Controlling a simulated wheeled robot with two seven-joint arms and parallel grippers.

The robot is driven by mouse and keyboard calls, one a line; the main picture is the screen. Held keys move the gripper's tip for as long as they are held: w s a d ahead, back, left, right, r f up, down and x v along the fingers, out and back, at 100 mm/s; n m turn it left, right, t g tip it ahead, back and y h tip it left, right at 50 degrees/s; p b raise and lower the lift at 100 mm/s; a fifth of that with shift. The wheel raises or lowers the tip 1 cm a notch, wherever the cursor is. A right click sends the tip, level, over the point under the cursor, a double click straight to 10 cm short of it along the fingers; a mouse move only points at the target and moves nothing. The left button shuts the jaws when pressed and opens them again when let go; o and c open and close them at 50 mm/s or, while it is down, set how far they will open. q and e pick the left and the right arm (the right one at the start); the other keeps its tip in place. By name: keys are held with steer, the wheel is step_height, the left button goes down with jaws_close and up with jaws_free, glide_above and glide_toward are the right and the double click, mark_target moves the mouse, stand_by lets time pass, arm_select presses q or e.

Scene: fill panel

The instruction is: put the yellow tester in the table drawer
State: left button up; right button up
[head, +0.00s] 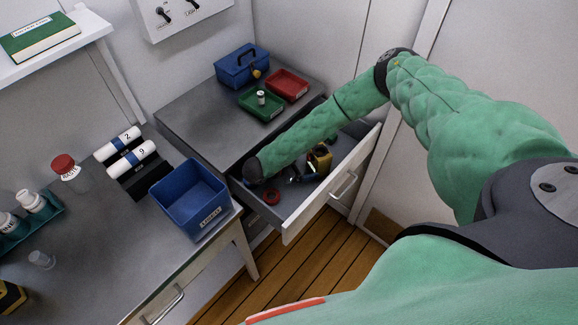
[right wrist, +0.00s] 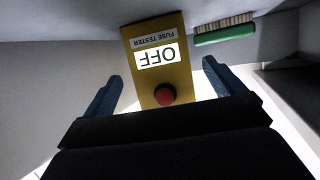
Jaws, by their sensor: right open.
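The yellow tester (head: 320,158) is in the open drawer (head: 298,222) of the grey cabinet. In the right wrist view the tester (right wrist: 158,88) shows a "FUSE TESTER" label, an "OFF" panel and a red button. My right gripper (head: 308,172) reaches into that drawer. In the right wrist view the right gripper (right wrist: 160,80) is open, with one blue finger on each side of the tester and visible gaps. The table drawer (head: 165,300), with a metal handle, is at the lower left and looks shut. My left gripper is not in view.
The open drawer also holds a red ring (head: 271,197) and a green-handled brush (right wrist: 224,34). A blue bin (head: 190,198) stands at the table's right edge. A blue toolbox (head: 241,68) and red (head: 287,86) and green trays (head: 262,105) stand on the cabinet.

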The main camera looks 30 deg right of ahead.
steer(key=b+v, duration=0.1)
steer(key=v, duration=0.4)
steer(key=shift+a+b, duration=0.3)
steer(key=shift+a, duration=0.05)
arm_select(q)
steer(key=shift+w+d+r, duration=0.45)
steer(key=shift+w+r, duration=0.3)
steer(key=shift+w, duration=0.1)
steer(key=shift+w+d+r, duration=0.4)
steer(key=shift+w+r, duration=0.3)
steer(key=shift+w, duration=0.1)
arm_select(e)
steer(key=shift+a+r, duration=0.3)
steer(key=shift+a, duration=0.2)
